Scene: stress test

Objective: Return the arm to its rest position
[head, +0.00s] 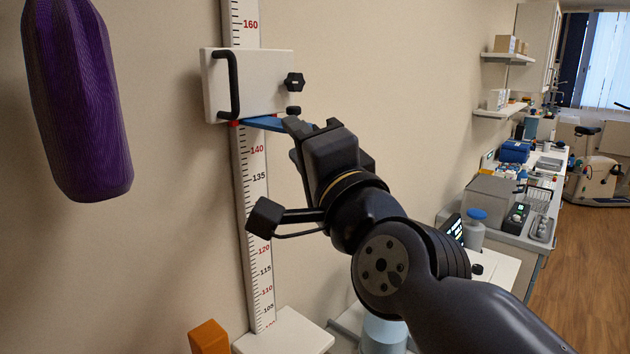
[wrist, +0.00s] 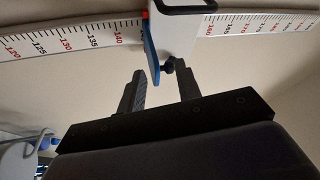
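My gripper (head: 312,126) is raised at the end of my outstretched arm, beside the wall-mounted height scale (head: 254,185). In the wrist view my gripper (wrist: 161,69) has its two fingers apart, with nothing held between them. The white slider (head: 225,85) on the scale has a black handle, black knobs and a blue plate (head: 262,122) at its lower edge, near the 140s marks. The blue plate (wrist: 151,52) and a small dark knob (wrist: 168,66) appear just beyond the fingertips. I cannot tell whether a finger touches the slider.
A purple ribbed object (head: 78,100) hangs at the upper left. An orange block (head: 209,337) and the scale's white base (head: 284,332) are below. A counter with equipment (head: 490,190) and wall shelves (head: 509,57) lie to the right. The wood floor (head: 595,260) is open at far right.

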